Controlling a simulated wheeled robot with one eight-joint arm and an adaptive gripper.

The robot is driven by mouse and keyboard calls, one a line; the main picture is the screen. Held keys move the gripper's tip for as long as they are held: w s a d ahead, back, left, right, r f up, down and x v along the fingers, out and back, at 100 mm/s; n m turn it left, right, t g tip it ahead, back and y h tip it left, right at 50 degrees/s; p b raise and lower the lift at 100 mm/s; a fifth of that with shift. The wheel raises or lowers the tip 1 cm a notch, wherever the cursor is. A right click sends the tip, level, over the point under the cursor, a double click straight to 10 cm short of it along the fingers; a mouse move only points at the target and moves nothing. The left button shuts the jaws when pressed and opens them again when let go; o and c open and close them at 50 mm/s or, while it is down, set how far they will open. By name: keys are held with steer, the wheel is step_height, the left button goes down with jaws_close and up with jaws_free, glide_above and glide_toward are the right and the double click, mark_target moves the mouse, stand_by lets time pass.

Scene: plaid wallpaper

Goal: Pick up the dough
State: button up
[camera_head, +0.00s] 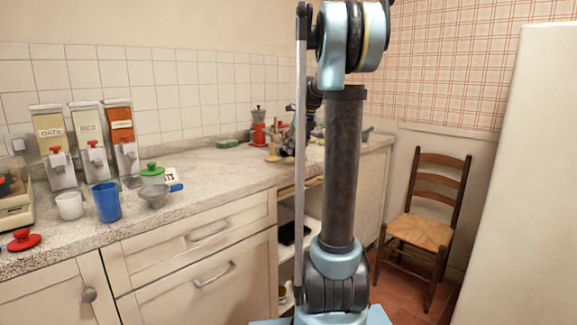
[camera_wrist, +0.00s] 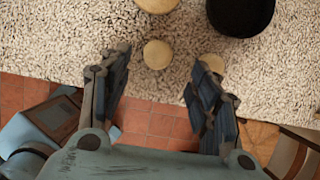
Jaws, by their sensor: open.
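In the wrist view, a small pale round piece (camera_wrist: 157,54) that looks like dough lies on the speckled countertop (camera_wrist: 80,40) near its front edge. It appears between and just beyond the fingertips of my gripper (camera_wrist: 157,72), which is open and empty. A second pale round piece (camera_wrist: 212,62) lies to the right, partly hidden by the right finger. I cannot tell for sure which piece is the dough. In the head view, my arm hides most of the gripper and this part of the counter.
A black round vessel (camera_wrist: 240,14) and a tan round object (camera_wrist: 157,4) sit at the top of the wrist view. A chair (camera_head: 428,215) stands at right.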

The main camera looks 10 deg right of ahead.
mark_target(289, 162)
steer(key=shift+a+x, duration=0.15)
steer(key=shift+x, duration=1.15)
steer(key=shift+a+x, duration=0.1)
steer(key=shift+x, duration=1.2)
steer(key=shift+c, duration=0.2)
steer(key=shift+r, duration=0.1)
steer(key=c, duration=1)
